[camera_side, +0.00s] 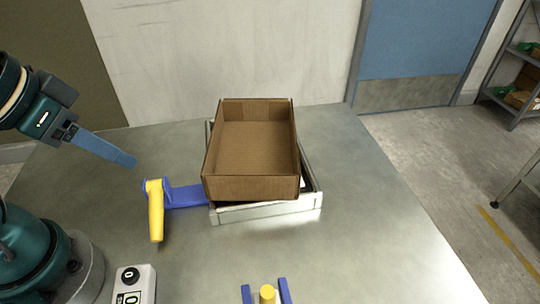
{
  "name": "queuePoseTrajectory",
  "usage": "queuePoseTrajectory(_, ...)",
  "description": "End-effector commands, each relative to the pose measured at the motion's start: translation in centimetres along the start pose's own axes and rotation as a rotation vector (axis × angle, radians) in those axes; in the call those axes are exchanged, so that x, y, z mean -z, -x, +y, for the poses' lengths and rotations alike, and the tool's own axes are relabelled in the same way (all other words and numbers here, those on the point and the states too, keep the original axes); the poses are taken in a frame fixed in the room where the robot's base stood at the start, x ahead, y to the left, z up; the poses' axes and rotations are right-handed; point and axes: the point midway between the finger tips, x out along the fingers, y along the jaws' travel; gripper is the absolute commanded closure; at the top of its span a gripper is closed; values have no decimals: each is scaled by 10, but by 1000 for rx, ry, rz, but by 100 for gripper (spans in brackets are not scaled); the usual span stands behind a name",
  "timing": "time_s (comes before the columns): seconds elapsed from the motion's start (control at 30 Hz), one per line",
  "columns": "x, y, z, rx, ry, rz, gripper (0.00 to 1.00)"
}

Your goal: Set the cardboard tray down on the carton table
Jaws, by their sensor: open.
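The open-topped brown cardboard tray (252,187) is empty. It sits on a low pale metal frame (266,212), slightly askew to it, and overlaps its rim; I cannot tell whether it lies flat inside. The frame stands on the grey metal tabletop (370,240), the only table surface near it; which part is the carton table is not marked. My gripper (130,162) is at the upper left, open and empty, with its blue fingers pointing down and right. It is apart from the tray, and one finger mostly hides the other.
A yellow handle (156,212) on a blue bar (186,196) sits against the frame's left side. A yellow knob (267,293) between blue posts is at the front. A white box with a dial (134,284) stands front left. The tabletop right of the frame is clear.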

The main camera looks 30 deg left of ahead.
Motion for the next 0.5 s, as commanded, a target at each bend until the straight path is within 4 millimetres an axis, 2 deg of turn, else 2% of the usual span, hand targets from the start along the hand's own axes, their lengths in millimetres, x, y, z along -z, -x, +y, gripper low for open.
queuePoseTrajectory(0.17,-3,0,-9,43,210,-7,60)
queuePoseTrajectory(0.3,-4,-2,-34,168,461,-8,60)
queuePoseTrajectory(0.5,0,-10,-67,381,721,19,60)
